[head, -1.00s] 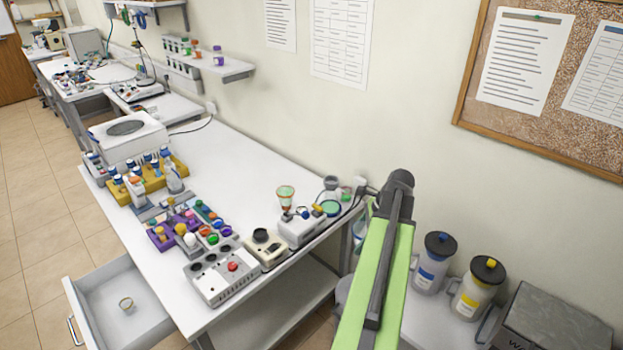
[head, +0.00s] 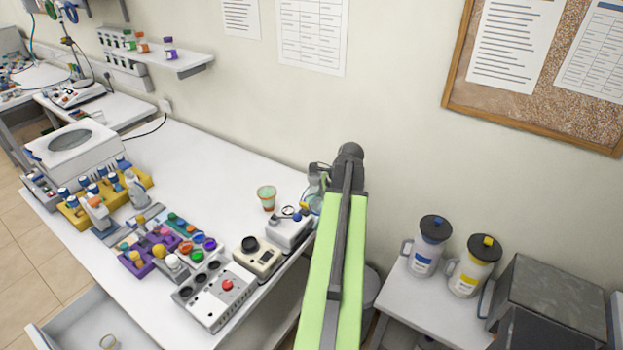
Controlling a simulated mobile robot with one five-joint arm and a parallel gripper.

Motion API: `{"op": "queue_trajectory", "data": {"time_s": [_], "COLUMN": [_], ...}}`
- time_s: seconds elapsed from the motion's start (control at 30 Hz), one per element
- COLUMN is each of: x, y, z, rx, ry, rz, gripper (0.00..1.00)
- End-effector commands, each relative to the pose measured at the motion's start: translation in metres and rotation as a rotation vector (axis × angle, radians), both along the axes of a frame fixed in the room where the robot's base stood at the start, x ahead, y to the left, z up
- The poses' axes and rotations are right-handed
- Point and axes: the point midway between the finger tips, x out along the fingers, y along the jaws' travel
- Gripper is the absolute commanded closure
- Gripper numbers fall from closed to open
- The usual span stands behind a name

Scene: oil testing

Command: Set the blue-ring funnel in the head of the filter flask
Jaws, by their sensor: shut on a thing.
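My green arm reaches away from me over the right end of the bench, and its far joint and links hide what lies behind. My gripper is hidden behind this arm, so neither its jaws nor anything in them shows. Clear glassware (head: 314,187) with a bluish tint shows just left of the arm's far end. It is small and partly covered, and I cannot tell whether it is the filter flask or the blue-ring funnel. A green-rimmed cup or funnel with an orange body (head: 267,196) stands to its left.
A white device (head: 289,232), a beige device (head: 257,258) and a grey box with a red button (head: 215,296) line the bench's near edge. Purple (head: 143,262) and yellow racks stand left. The bench's back middle is clear. Two jugs (head: 428,246) stand on the right side table.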

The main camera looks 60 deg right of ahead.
Motion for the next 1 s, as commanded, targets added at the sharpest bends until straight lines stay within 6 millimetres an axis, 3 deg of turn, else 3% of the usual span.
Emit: {"op": "queue_trajectory", "data": {"time_s": [0.17, 0.4, 0.5, 0.67, 0.77, 1.0], "x": [0.016, 0.044, 0.051, 0.054, 0.061, 0.112], "y": [-0.032, -0.109, -0.128, -0.136, -0.141, -0.178], "z": [0.041, 0.110, 0.123, 0.122, 0.113, 0.071], "rx": [-0.007, -0.008, -0.003, 0.001, 0.001, 0.000], "ry": [0.012, 0.012, 0.003, -0.002, -0.002, -0.001], "rz": [-0.149, -0.541, -0.649, -0.703, -0.699, -0.696], "gripper": [0.70, 0.70, 0.70, 0.70, 0.70, 0.70]}}
